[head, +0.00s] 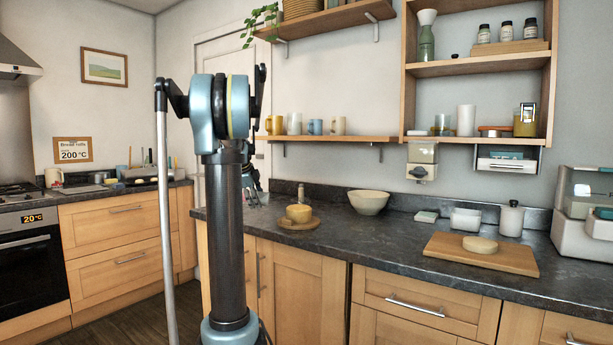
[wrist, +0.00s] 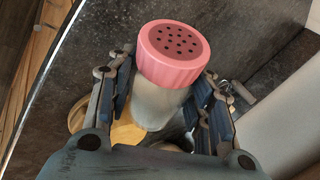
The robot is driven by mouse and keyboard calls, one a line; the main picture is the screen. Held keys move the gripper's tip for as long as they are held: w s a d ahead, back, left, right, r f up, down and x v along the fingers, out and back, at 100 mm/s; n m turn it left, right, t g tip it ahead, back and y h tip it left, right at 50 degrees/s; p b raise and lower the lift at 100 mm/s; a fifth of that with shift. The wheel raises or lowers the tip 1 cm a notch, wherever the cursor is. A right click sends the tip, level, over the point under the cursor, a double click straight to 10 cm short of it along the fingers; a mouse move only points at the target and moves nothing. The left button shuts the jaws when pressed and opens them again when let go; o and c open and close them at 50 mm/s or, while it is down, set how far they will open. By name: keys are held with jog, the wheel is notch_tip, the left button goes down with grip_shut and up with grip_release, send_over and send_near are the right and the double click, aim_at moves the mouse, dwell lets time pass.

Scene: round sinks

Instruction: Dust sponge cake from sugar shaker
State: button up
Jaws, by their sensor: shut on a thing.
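The sugar shaker (wrist: 158,104) has a pink lid with several holes and a pale, clear-looking body. My gripper (wrist: 166,82) is shut on its body, one finger on each side, with the holed lid facing the wrist camera. In the head view my arm hides the shaker and most of the gripper. The sponge cake (head: 298,213) is round and yellow, on a round wooden board (head: 299,225) on the dark counter. In the wrist view a yellow-tan surface (wrist: 126,132) shows beside and below the shaker; I cannot tell whether it is cake or board.
A cream bowl (head: 369,202) stands on the counter right of the cake. Farther right are a rectangular board (head: 470,258) with a pale round piece (head: 481,245), a white tub (head: 465,219) and a white bottle (head: 511,218). A shelf with mugs (head: 338,125) hangs above.

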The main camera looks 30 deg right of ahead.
jog(key=s+d+r+g+h, duration=0.25)
jog(key=s+d+r, duration=0.25)
jog(key=s+d, duration=0.3)
jog(key=s+d+r+g+h, duration=0.2)
jog(key=s+d+r+h, duration=0.3)
jog(key=d, duration=0.4)
jog(key=shift+y, duration=0.75)
jog(key=shift+s+f, duration=0.15)
jog(key=shift+f, duration=1.1)
jog(key=shift+s+f, duration=0.1)
jog(key=shift+f, duration=1.1)
